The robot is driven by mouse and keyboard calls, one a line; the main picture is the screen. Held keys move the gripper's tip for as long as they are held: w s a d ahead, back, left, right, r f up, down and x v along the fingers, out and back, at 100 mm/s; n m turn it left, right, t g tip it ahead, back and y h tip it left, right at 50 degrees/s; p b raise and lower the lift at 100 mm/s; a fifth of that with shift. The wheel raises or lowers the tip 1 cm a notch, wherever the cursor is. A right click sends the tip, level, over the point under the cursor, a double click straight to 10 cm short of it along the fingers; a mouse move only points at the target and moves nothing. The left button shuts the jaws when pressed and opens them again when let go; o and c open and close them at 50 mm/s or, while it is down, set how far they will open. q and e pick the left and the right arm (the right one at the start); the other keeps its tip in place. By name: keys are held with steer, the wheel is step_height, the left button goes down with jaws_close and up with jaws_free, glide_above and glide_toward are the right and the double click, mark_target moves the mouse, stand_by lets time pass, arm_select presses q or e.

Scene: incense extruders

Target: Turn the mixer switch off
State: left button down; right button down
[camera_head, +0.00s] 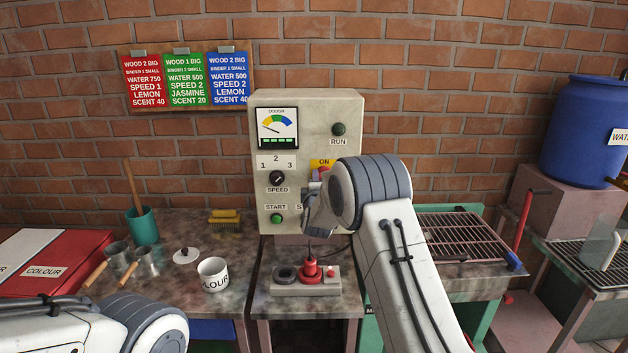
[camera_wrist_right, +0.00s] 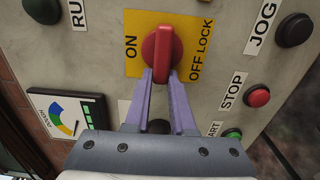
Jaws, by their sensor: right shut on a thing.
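The mixer switch is a red rotary handle (camera_wrist_right: 162,48) on a yellow plate (camera_wrist_right: 188,22) in the right wrist view. ON is printed left of the handle and OFF LOCK right of it. The handle lies between the two labels, roughly along the line that separates them. My right gripper (camera_wrist_right: 162,78) is shut on the handle, one purple finger on each side. In the head view the red switch (camera_head: 321,172) shows only partly on the control box (camera_head: 300,105), since my right wrist covers much of it. My left gripper is out of view; only its arm shows at lower left.
The red STOP button (camera_wrist_right: 258,97), the green START button (camera_wrist_right: 232,134) and the dark JOG button (camera_wrist_right: 294,30) sit beside the switch. The SPEED knob (camera_head: 277,178) is left on the box. A white cup (camera_head: 213,275) and a red-knobbed controller (camera_head: 300,287) stand on the benches below.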

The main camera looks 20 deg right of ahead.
steer(key=shift+a, duration=0.1)
steer(key=c, duration=0.8)
jaws_free()
steer(key=shift+o, duration=0.2)
steer(key=b+v, duration=0.3)
steer(key=v, duration=0.7)
steer(key=shift+s, duration=0.2)
